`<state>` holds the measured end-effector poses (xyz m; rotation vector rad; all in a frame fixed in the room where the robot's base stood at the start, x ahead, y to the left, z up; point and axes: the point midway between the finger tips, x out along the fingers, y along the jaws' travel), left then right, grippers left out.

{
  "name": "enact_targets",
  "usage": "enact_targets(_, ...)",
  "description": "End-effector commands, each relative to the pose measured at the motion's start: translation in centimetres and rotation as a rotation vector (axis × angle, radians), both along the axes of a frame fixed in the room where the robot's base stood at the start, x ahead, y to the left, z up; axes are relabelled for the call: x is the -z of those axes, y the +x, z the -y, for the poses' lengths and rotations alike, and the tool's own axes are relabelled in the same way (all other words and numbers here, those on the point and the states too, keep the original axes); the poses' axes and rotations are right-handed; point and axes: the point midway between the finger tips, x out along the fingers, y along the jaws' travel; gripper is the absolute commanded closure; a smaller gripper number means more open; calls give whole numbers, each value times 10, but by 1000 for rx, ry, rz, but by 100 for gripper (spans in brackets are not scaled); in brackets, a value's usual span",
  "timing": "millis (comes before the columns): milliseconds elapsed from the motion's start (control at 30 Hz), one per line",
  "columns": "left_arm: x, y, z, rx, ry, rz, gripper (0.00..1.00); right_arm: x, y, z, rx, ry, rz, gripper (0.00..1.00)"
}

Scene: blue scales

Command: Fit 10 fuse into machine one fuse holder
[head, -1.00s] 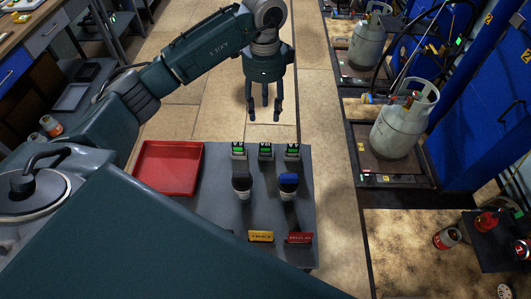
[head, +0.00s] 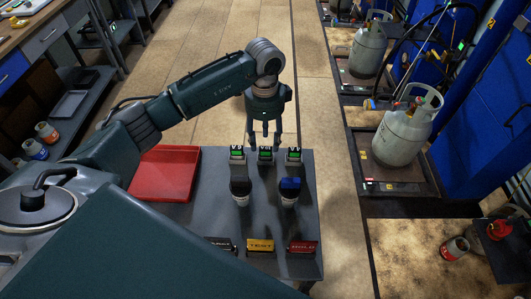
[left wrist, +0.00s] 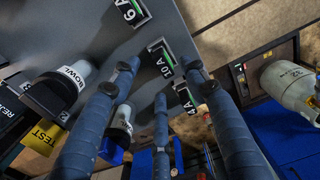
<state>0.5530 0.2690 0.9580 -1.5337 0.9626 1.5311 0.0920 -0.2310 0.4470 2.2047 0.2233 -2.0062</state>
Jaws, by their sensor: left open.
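A small dark block with a green face and a white label reading 10 A (left wrist: 161,62) stands in the left wrist view; it appears to be the middle one of three in the head view (head: 265,155). Similar blocks read 6 A (left wrist: 132,12) and 4 A (left wrist: 184,97). My left gripper (head: 265,140) is open and empty, pointing down by the far edge of the grey table, just behind the middle block. Its dark fingers spread around that block in the wrist view; contact cannot be told. My right gripper is out of view. I cannot make out the machine one fuse holder.
The grey table (head: 215,212) bears a red tray (head: 165,175), a black-topped cup (head: 240,190), a blue-topped cup (head: 289,191), and black, yellow (head: 262,246) and red (head: 302,247) signs. Gas cylinders (head: 405,130) stand right, beyond a clear floor strip.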

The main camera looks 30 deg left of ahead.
Motion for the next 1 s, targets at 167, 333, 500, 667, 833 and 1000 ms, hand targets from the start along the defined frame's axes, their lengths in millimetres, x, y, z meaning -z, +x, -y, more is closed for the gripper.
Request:
enact_targets(167,20,-1,1,-1,0,-7,55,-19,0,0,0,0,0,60)
enact_targets(333,45,0,2,-1,0,-4,55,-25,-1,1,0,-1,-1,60)
enact_targets(500,52,1,1,0,1,0,55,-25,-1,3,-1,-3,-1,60)
enact_targets(667,52,1,1,0,1,0,61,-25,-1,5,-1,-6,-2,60)
enact_targets(833,51,1,1,0,1,0,95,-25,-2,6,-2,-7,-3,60)
enact_targets(1000,51,1,1,0,1,0,100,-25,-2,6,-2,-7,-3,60)
